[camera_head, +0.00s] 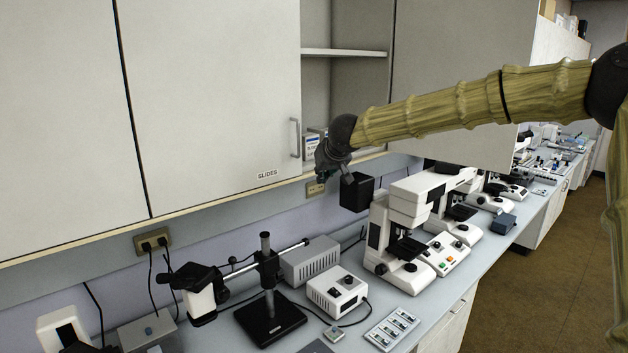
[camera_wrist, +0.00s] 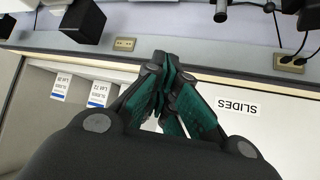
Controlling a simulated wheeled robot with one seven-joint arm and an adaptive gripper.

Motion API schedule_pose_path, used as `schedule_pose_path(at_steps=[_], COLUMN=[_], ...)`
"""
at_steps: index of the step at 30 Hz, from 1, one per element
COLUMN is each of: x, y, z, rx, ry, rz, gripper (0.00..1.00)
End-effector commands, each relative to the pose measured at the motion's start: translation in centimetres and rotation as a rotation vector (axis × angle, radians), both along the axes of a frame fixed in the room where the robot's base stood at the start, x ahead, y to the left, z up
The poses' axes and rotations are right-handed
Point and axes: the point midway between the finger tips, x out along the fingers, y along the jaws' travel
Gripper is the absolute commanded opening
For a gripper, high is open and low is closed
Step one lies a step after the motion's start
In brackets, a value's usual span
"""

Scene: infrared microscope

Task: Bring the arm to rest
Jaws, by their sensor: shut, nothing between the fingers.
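My arm reaches in from the right in the head view, above the bench. My gripper (camera_head: 326,174) is at its end, in front of the open part of the wall cabinet and just right of the "SLIDES" label. In the wrist view my gripper (camera_wrist: 166,75) shows its dark green finger pads together, with nothing between them. The cabinet door (camera_head: 215,100) with the "SLIDES" label is to the left of my gripper; the label also shows in the wrist view (camera_wrist: 237,106).
Boxes with labels (camera_wrist: 98,91) stand on the cabinet's lower shelf, close to my gripper. White microscopes (camera_head: 410,210), a boom-stand microscope (camera_head: 267,270) and a control box (camera_head: 337,291) crowd the bench below. An open aisle floor (camera_head: 545,290) lies at the right.

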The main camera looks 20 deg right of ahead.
Motion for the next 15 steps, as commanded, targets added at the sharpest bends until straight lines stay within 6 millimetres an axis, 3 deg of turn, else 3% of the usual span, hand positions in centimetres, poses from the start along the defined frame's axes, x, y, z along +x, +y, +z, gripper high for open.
schedule_pose_path(at_steps=[9, 15], x=[-3.2, -4.2], y=[-1.0, -1.6], z=[3.0, 4.0], rx=[0.0, -0.002], ry=[-0.001, 0.001], rz=[0.004, 0.001], gripper=[0.0, 0.0])
